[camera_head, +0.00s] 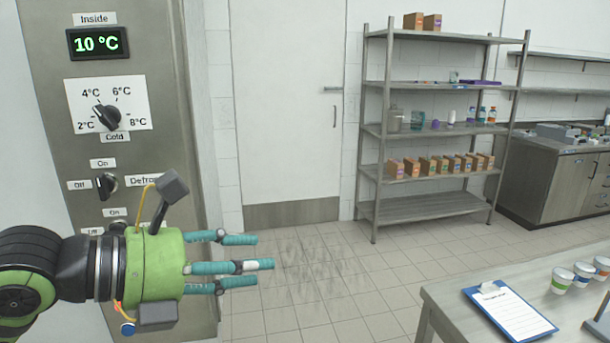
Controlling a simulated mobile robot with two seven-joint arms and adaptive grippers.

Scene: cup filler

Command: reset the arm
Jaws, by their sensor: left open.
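My left gripper (248,264) comes in from the left with a green body and teal fingers. Its fingers are spread apart and point right, with nothing between them. It is in front of the lower part of a grey control panel (140,210) and covers some of the panel's lower labels. The panel has a display (97,43) reading 10 °C, a temperature dial (107,117) and a smaller knob (106,184) beside On, Off and Defrost labels. My right gripper is not in view.
A table (440,312) at the lower right holds a clipboard (509,312) and several cups (562,280). A metal shelf rack (425,206) with boxes and bottles stands at the back wall, beside a white door (290,110). A cabinet (545,180) stands at the right. The tiled floor between is clear.

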